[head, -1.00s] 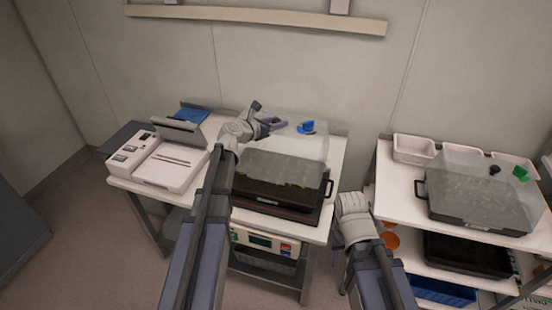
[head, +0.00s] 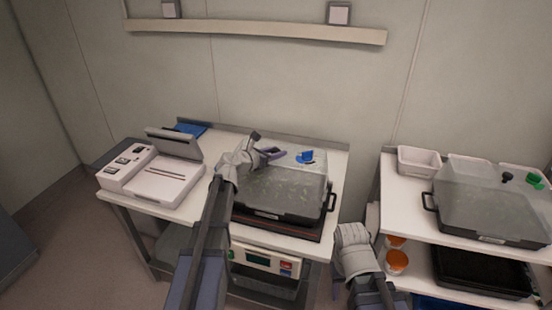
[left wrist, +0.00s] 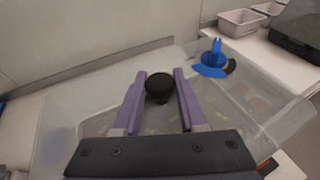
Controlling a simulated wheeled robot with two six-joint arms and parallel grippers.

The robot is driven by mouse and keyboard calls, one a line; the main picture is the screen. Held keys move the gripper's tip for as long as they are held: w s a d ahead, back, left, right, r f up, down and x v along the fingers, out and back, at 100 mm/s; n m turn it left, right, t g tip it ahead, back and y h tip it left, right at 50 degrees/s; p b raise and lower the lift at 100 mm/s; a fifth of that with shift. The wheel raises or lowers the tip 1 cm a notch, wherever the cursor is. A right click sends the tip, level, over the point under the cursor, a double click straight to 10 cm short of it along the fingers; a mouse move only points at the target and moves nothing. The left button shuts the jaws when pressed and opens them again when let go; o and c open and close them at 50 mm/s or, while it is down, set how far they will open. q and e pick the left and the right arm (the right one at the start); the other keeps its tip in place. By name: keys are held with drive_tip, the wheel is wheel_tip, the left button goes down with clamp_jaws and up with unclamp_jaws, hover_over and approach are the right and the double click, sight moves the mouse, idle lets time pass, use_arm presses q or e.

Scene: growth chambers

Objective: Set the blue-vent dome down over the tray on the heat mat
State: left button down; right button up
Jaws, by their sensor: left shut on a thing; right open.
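The clear dome with the blue vent (head: 305,157) sits low over the black tray (head: 332,203) on the heat mat (head: 262,229). Its lower edge looks level with the tray rim; I cannot tell if it rests fully on it. My left gripper (head: 272,153) is shut on the dome's black knob (left wrist: 159,88), with a finger on each side in the left wrist view. The blue vent (left wrist: 212,62) shows beyond it there. My right gripper (head: 338,290) hangs empty and open in front of the gap between the benches, partly hidden by my wrist.
A white device with a raised lid (head: 165,182) stands left on the same bench. On the right shelf, another clear dome with a green vent (head: 534,178) covers a black tray, with white bins (head: 418,160) behind. Orange-lidded pots (head: 396,262) sit below.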

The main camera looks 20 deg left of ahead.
use_arm(q)
drive_tip(key=shift+f+b, duration=0.45)
drive_tip(key=shift+f, duration=0.05)
drive_tip(key=shift+c, duration=2.3)
unclamp_jaws()
drive_tip(key=shift+r, duration=0.1)
drive_tip(key=shift+r+p, duration=0.35)
drive_tip(key=shift+p, duration=0.1)
drive_tip(key=shift+s+r+p, duration=0.1)
drive_tip(key=shift+r+p, duration=0.35)
drive_tip(key=p+v, duration=0.1)
drive_tip(key=v, duration=0.3)
drive_tip(key=p+v, duration=0.1)
drive_tip(key=v, duration=0.2)
drive_tip(key=p+v, duration=0.1)
drive_tip(key=v, duration=0.3)
drive_tip(key=shift+s+a+f, duration=0.15)
drive_tip(key=shift+s, duration=0.25)
